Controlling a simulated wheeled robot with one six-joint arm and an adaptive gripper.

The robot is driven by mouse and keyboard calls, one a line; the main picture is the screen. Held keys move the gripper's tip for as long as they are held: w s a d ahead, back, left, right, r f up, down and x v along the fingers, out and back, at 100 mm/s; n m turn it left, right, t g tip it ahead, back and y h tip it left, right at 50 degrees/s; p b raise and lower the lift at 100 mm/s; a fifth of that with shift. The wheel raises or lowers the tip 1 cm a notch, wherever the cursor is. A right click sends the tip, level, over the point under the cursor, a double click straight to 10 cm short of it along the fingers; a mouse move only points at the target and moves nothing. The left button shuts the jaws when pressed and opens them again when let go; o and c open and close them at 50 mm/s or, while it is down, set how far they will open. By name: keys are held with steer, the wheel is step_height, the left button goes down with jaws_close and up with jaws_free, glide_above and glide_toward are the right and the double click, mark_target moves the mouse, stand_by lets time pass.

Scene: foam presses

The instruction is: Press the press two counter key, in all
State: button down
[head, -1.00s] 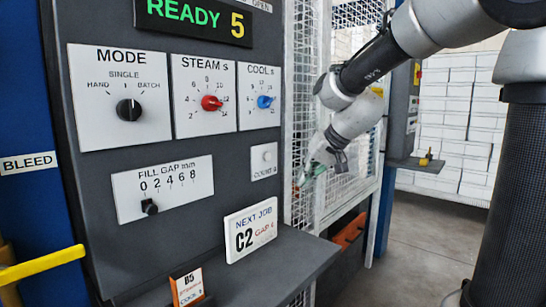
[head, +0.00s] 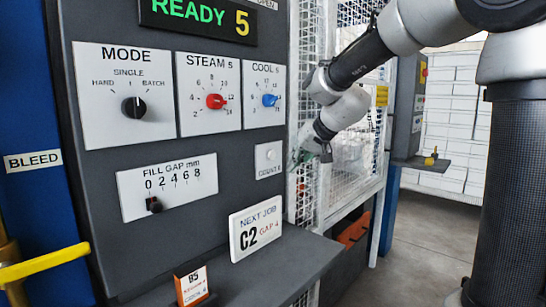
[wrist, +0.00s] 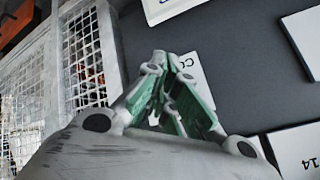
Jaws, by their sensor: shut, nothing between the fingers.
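The counter key is a small pale button on a white plate (head: 268,158) labelled COUNTER, on the dark panel below the COOL dial. In the head view my gripper (head: 298,163) is just right of this plate, in front of the cage mesh. In the wrist view the plate (wrist: 197,75) lies behind my green-padded fingers (wrist: 170,60), which come together at their tips and hold nothing. The fingers cover most of the plate there, and the button is hidden. I cannot tell whether the tips touch it. The display (head: 198,18) reads READY 5.
MODE (head: 97,125), STEAM (head: 188,120) and COOL (head: 250,115) plates and a FILL GAP slider (head: 185,187) share the panel. A NEXT JOB C2 card (head: 256,228) stands on the ledge (head: 290,262) below. White cage mesh (head: 306,25) borders the panel's right side.

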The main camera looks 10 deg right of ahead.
steer(key=shift+w+a, duration=0.7)
steer(key=shift+w, duration=0.25)
steer(key=shift+w+a, duration=0.65)
steer(key=shift+w, duration=0.3)
steer(key=shift+w+a, duration=0.25)
steer(key=shift+w, duration=0.05)
steer(key=shift+w+a, duration=0.25)
steer(key=shift+w, duration=0.1)
stand_by(0.7)
steer(key=shift+s+d, duration=0.5)
steer(key=shift+s, duration=0.2)
steer(key=shift+d, duration=0.1)
steer(key=s+d, duration=0.1)
steer(key=s, duration=0.1)
steer(key=s+d, duration=0.1)
steer(key=s, duration=0.1)
steer(key=shift+d, duration=0.35)
